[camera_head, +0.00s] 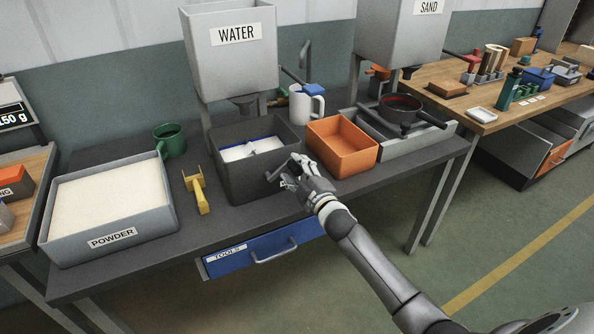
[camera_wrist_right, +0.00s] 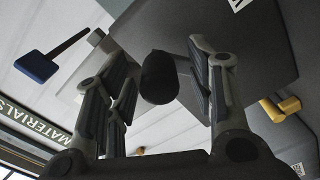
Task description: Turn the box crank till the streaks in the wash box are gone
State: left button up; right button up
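The dark grey wash box (camera_head: 248,178) stands on the bench under the water hopper. White content with a blue edge (camera_head: 250,148) shows inside, with a pale piece across it; I cannot make out streaks. My right gripper (camera_head: 297,174) is at the box's front right side, by the crank (camera_head: 275,176), which it partly hides. In the right wrist view, the crank's black knob (camera_wrist_right: 158,78) is between the open fingers (camera_wrist_right: 160,85), with gaps visible on both sides. The dark box wall (camera_wrist_right: 220,40) is behind it. My left gripper is not in view.
An orange bin (camera_head: 343,160) stands close to the right of the wash box. A yellow tool (camera_head: 199,192), a green mug (camera_head: 170,140) and a powder tray (camera_head: 108,245) are to the left. A white mug (camera_head: 300,106) stands behind. The blue tools drawer (camera_head: 262,248) is below.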

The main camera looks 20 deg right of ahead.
jog(key=s, duration=1.2)
jog(key=shift+d, duration=0.25)
dwell(0.6)
jog(key=s+f+m+g, duration=0.25)
jog(key=s+f, duration=0.25)
jog(key=f, duration=0.7)
jog(key=s+f+m+g+h, duration=0.1)
jog(key=s+f+m+g, duration=0.3)
jog(key=f, duration=0.8)
jog(key=s+f+n+g, duration=0.15)
jog(key=s+f, duration=0.45)
jog(key=f, duration=0.7)
jog(key=s+a+f+m+g, duration=0.1)
jog(key=s+a+f+g, duration=0.1)
jog(key=s+f, duration=0.4)
jog(key=s+a+f+m+g, duration=0.2)
jog(key=s+f+g, duration=0.2)
jog(key=s, duration=1.2)
jog(key=s+a+f+m+g, duration=0.2)
jog(key=s+f, duration=0.5)
jog(key=s, duration=0.4)
jog(key=shift+s+a+f+g, duration=0.25)
jog(key=shift+s+f+g, duration=0.1)
jog(key=shift+g, duration=0.15)
